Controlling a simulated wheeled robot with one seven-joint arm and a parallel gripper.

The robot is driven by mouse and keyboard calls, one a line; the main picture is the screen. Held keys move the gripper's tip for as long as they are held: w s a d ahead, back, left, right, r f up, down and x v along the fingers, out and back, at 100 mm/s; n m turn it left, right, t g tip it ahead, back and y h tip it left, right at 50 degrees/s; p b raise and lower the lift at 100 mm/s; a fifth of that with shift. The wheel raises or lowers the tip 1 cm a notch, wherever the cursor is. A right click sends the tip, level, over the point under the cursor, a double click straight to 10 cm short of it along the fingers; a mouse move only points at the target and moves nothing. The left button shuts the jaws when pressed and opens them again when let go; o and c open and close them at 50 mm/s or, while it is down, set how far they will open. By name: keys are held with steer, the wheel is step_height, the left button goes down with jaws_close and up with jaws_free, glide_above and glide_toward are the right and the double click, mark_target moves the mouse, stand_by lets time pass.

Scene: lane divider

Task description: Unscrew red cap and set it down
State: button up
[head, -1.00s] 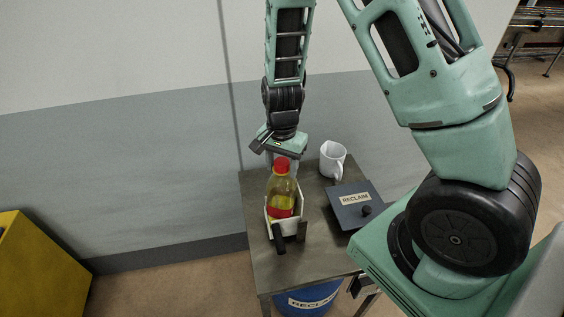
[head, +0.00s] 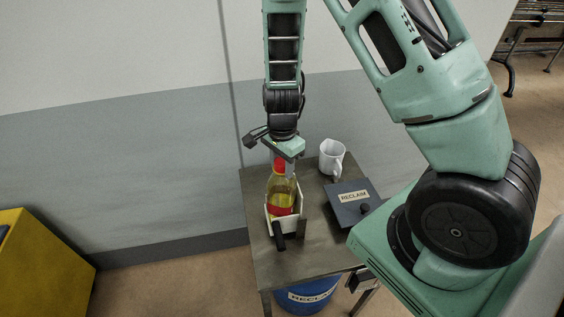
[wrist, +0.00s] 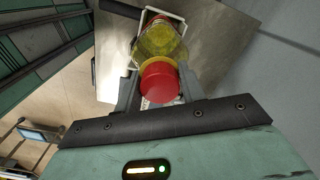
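A clear bottle (head: 282,190) with yellow liquid and a red band stands upright in a white holder (head: 268,216) on the small table. Its red cap (head: 279,166) is on the neck. My gripper (head: 284,159) is pointed down, right at the cap. In the wrist view the red cap (wrist: 159,82) shows between my two grey fingers (wrist: 160,90), one on each side. The fingers are apart by about the cap's width. I cannot tell whether they touch it.
A white mug (head: 332,157) stands at the table's back right. A dark box lid labelled RECLAIM (head: 352,201) with a black knob is right of the bottle. A blue RECLAIM bin (head: 308,296) is below. A yellow cabinet (head: 40,262) stands at the left.

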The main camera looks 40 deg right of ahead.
steer(key=c, duration=0.3)
steer(key=shift+n, duration=1.8)
steer(key=shift+n+b, duration=0.35)
steer(key=shift+n, duration=0.45)
steer(key=shift+n, duration=1.7)
